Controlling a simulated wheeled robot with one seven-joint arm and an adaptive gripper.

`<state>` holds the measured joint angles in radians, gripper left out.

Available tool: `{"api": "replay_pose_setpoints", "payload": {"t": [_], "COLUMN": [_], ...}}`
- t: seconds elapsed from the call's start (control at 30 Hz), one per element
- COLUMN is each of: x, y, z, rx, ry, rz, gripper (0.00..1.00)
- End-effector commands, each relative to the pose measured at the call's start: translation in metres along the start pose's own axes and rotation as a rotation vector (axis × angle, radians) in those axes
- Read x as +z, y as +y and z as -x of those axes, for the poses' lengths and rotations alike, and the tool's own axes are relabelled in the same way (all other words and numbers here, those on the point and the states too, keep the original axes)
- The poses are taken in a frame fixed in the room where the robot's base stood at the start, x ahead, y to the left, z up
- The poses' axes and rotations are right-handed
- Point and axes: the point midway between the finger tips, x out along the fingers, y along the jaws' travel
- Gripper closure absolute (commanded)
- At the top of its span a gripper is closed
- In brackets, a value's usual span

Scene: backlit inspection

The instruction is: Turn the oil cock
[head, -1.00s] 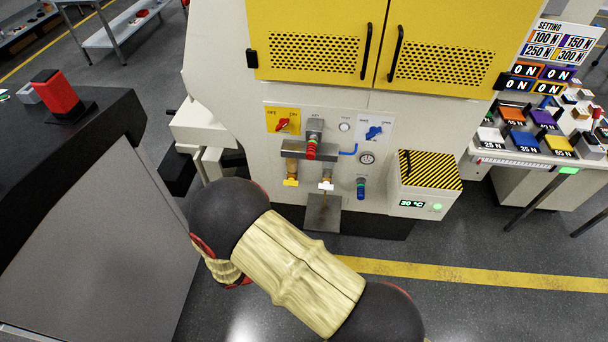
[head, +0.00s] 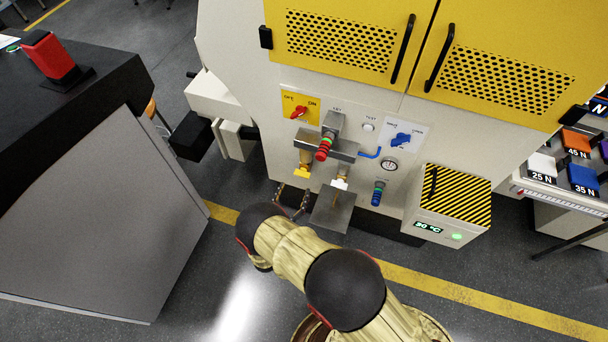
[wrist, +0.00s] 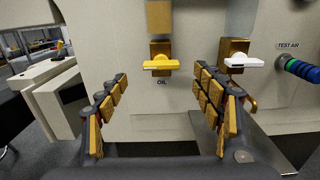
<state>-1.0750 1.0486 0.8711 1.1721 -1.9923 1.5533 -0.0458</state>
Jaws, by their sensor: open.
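The oil cock is a brass valve with a yellow handle (wrist: 161,65) above the label "OIL" in the wrist view. In the head view the yellow handle (head: 302,172) hangs under a grey block on the machine's front. My gripper (wrist: 160,90) is open and empty, its two fingers spread to either side below the yellow handle. It is apart from the handle. In the head view my gripper (head: 292,200) shows small, below and slightly left of the handle, partly hidden by my arm.
A similar valve with a white handle (wrist: 243,62) sits right of the oil cock, close to my right finger. A green-and-blue "TEST AIR" fitting (wrist: 300,68) is farther right. A metal tray (head: 331,210) juts out below the valves.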

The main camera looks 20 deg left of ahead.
Motion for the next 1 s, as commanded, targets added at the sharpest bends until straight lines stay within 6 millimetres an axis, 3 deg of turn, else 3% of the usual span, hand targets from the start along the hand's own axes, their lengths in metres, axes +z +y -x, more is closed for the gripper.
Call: {"api": "replay_pose_setpoints", "payload": {"t": [0.43, 0.83, 1.0], "x": [-0.002, -0.001, -0.001], "y": [-0.002, -0.002, -0.002], "z": [-0.063, -0.072, -0.071], "rx": [-0.005, -0.004, -0.004], "ry": [0.002, 0.003, 0.003], "rz": [-0.001, 0.000, 0.000], "gripper": [0.33, 0.33, 0.42]}}
